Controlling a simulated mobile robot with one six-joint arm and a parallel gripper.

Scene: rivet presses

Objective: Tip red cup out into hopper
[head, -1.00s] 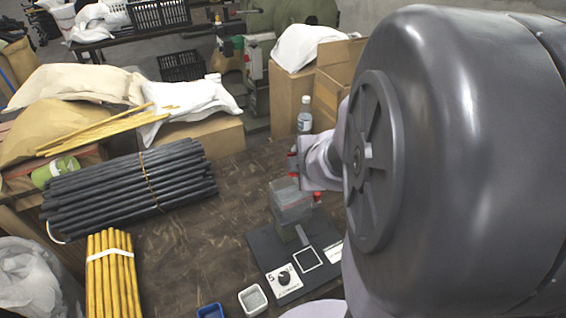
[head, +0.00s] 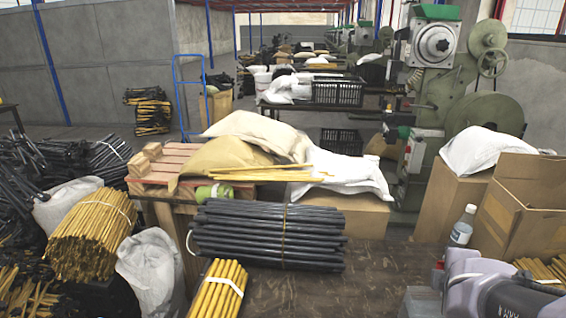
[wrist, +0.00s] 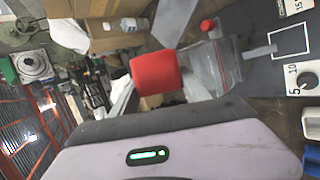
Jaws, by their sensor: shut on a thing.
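The red cup (wrist: 156,78) shows in the wrist view, held at the fingers of my gripper (wrist: 146,84). The clear hopper (wrist: 214,68) is close by, on the dial side of the cup. The cup seems to be just above the hopper's top; its mouth and contents cannot be made out. In the head view my gripper (head: 446,280) is at the lower right, with only a sliver of red at its tip. The hopper is cut off or hidden there.
A black base plate with a dial (wrist: 304,82) and white square outline (wrist: 291,42) adjoins the hopper. A small red-capped object (wrist: 207,25) is beside it. A blue tray (wrist: 312,160) is at the edge. A bottle (head: 462,226) and open carton (head: 520,215) stand behind my gripper.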

